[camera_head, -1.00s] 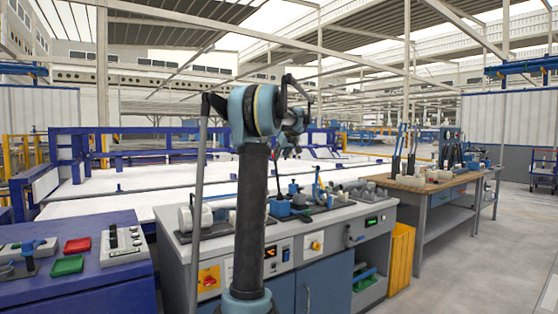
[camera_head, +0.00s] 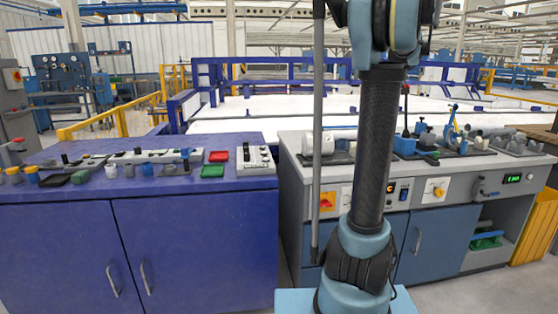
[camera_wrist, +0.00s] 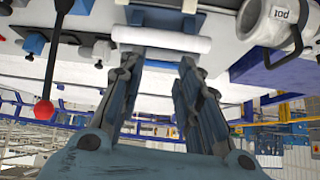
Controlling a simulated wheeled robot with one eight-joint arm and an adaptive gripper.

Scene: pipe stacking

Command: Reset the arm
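My arm (camera_head: 378,140) stands upright in the middle of the head view, in front of the grey bench. Its upper end runs out of the top of that picture, so my gripper is not seen there. In the wrist view my gripper (camera_wrist: 165,62) shows two fingers spread apart with a gap between them. I see nothing held between them. A white pipe-like cylinder (camera_wrist: 160,38) lies across the view beyond the fingertips; it looks apart from them, but the distance is hard to judge.
A grey bench (camera_head: 290,148) with a white cylinder and tools stands behind my arm. A blue cabinet (camera_head: 190,240) with red and green trays is at left. A yellow bin (camera_head: 540,225) is at right. The wrist view shows a white pot (camera_wrist: 262,22) and a red-knobbed lever (camera_wrist: 43,110).

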